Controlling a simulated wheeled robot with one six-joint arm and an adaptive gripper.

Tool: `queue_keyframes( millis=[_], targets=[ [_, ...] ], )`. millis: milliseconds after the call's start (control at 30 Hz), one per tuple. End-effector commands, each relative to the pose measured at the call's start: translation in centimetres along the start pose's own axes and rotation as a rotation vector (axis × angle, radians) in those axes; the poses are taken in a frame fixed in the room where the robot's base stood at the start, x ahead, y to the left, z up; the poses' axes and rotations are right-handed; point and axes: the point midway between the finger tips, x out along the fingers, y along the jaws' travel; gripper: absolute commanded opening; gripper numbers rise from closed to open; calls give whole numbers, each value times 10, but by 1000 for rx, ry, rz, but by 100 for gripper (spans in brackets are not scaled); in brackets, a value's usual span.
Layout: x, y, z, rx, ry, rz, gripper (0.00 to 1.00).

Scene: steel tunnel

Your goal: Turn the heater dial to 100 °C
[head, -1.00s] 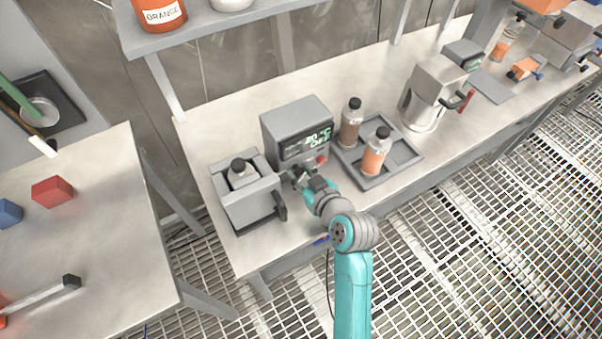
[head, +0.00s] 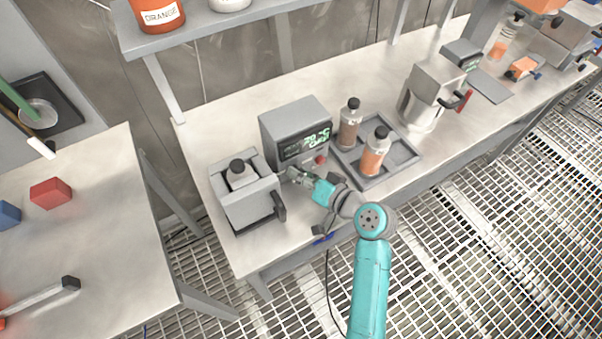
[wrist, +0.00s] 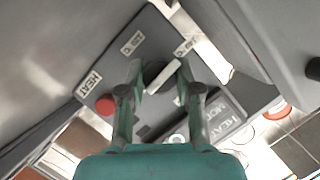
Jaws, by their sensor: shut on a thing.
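The heater is a grey box (head: 297,128) on the steel bench, with a green-lit display (head: 305,142) on its front. The display seems to read about 70 °C, with a blurred word below. In the wrist view the heater's dial (wrist: 157,74) is a dark round knob with a pale bar across it. My gripper (head: 291,174) is at the heater's lower front. In the wrist view my gripper (wrist: 160,72) has its fingers on either side of the dial, closed on it. The dial's exact pointer angle is hard to read.
A tray (head: 372,183) with two bottles is on the right. Small labels surround the dial.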

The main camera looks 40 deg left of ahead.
Motion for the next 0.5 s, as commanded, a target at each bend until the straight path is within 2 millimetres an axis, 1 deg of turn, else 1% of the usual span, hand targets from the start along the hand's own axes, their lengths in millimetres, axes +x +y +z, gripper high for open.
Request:
queue_keyframes(
  millis=[200, 500],
  targets=[
    [0, 1, 0, 40, 0, -15, 0],
    [0, 1, 0, 47, 0, -18, 0]
  ],
)
